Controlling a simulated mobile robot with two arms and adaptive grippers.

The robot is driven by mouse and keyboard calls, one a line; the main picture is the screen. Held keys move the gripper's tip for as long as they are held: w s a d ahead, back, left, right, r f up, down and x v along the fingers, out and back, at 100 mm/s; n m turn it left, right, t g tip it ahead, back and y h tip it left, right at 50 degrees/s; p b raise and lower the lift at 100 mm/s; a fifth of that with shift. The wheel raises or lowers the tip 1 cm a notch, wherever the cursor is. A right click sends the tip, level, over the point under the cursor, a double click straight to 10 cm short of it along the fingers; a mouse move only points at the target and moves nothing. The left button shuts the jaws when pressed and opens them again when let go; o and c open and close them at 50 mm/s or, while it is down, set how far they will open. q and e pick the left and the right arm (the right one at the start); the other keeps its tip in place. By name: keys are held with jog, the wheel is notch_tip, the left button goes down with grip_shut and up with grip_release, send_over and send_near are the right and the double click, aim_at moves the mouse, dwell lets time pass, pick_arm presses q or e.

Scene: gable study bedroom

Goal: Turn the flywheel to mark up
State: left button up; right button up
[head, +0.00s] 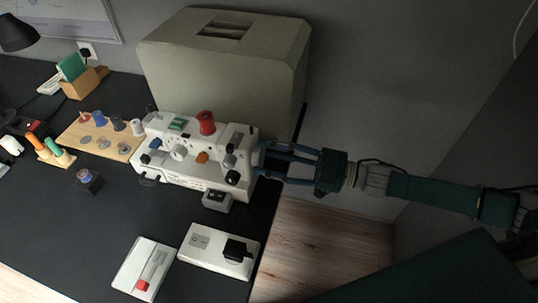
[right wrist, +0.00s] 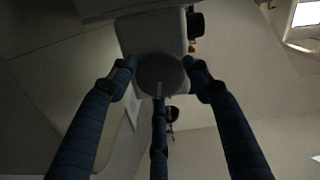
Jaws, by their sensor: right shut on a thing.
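The white sewing machine (head: 190,180) stands on the dark desk, its right end towards my right arm. My right gripper (head: 264,159) reaches in from the right and its fingers close at that end; the wheel is hidden behind them in the head view. In the right wrist view the flywheel (right wrist: 160,72) is a round grey disc. Fingers of my right gripper (right wrist: 160,80) are shut around its rim. A thin pale mark (right wrist: 158,90) shows on the lower part of the disc, pointing down in that picture. My left gripper is in neither view.
A large beige cover (head: 225,75) stands behind the machine. A wooden spool rack (head: 100,138) is to its left. A grey box (head: 217,200), a plate with a black plug (head: 205,248) and a red switch plate (head: 130,270) lie in front. The desk's right edge is close to my right gripper.

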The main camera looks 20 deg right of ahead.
jog(key=shift+a+r+n, duration=0.1)
jog(key=shift+r+n, duration=0.15)
jog(key=shift+n, duration=0.4)
jog(key=shift+r+n, duration=0.2)
jog(key=shift+n, duration=0.45)
jog(key=o, duration=1.2)
jog(key=shift+c, duration=0.2)
jog(key=shift+s, duration=0.1)
jog(key=shift+f, duration=0.15)
jog(key=shift+s+d+f, duration=0.15)
jog(key=shift+s+d, duration=0.05)
jog(key=shift+d, duration=0.15)
jog(key=v, duration=1.1)
